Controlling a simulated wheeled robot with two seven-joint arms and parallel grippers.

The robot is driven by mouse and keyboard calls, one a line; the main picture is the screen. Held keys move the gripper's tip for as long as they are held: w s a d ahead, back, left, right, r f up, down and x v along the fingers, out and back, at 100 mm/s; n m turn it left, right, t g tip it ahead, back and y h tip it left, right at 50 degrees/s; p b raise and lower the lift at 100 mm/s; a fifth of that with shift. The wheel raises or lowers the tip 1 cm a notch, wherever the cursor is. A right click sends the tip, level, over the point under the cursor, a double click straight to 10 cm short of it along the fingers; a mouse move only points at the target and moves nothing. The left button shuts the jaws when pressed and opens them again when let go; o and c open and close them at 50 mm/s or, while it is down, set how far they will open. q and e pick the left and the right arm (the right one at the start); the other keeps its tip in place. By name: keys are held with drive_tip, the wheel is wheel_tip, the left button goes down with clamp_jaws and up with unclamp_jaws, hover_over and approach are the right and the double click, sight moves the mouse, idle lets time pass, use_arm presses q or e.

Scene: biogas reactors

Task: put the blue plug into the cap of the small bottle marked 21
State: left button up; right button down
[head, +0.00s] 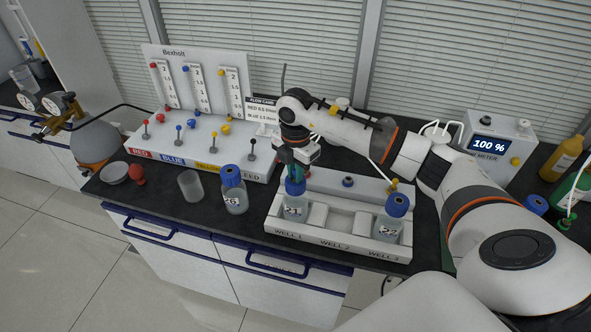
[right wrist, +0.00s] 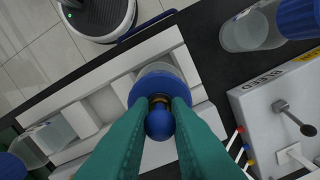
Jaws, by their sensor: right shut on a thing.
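My right gripper (head: 296,176) is directly above the small bottle marked 21 (head: 294,208), which stands upright in the left well of the white rack (head: 330,243). In the right wrist view, the teal fingers of my right gripper (right wrist: 159,112) are shut on the blue plug (right wrist: 159,124), a round blue knob with a brass-coloured ring. The plug lines up over the bottle's blue cap (right wrist: 146,84). The fingers and knob hide the cap's centre, so I cannot tell whether the plug's end is inside it. My left gripper is not in view.
Bottle 22 (head: 389,228) stands in the rack's right well; the middle well is empty. Bottle 26 (head: 234,195) and an empty beaker (head: 191,186) stand left of the rack. The valve panel (head: 200,140) is behind them. A meter (head: 494,145) stands at the right.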

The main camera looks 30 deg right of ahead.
drive_tip(key=c, duration=1.3)
unclamp_jaws()
drive_tip(key=shift+r+b, duration=1.45)
drive_tip(key=shift+r, duration=4.6)
drive_tip(key=shift+a, duration=0.1)
